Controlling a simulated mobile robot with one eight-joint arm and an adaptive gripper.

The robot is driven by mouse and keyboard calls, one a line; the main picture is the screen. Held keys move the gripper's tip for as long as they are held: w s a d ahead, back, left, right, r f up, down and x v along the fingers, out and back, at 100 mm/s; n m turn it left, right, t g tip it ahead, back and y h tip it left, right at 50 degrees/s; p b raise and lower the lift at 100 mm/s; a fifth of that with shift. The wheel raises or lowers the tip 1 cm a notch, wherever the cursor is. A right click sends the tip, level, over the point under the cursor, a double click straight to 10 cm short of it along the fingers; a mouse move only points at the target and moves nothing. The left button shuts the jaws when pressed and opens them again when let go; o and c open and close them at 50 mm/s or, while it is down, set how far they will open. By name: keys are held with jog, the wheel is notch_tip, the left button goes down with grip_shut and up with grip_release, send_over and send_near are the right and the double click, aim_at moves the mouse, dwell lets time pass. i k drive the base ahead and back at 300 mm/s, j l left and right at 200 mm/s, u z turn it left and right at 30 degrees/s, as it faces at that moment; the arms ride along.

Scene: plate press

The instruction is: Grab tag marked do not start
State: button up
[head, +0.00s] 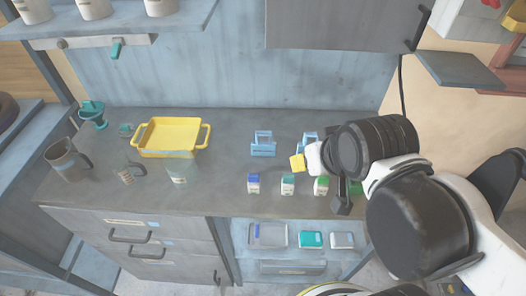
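Several small white upright pieces with coloured faces stand along the counter's front: a blue one (253,184), a teal one (288,185) and a green one (321,186). More green shows at the right, mostly hidden by my arm. A small yellow piece (297,162) shows just left of my arm's end. No lettering is readable, so I cannot tell which thing is the do not start tag. My gripper (342,198) is over the counter's front right, close to the green piece. Its fingers are small and dark, and their opening is unclear.
A yellow tray (168,153), a grey mug (66,160) and a clear glass jar (183,170) stand on the counter's left. A light blue stand (263,147) is behind the small pieces. A grey cabinet (340,24) hangs above. Bare counter (222,165) lies in the middle.

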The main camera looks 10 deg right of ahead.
aim_at(259, 149)
jog(key=k+j+z, duration=0.5)
jog(key=k+j, duration=0.45)
jog(key=j, duration=0.15)
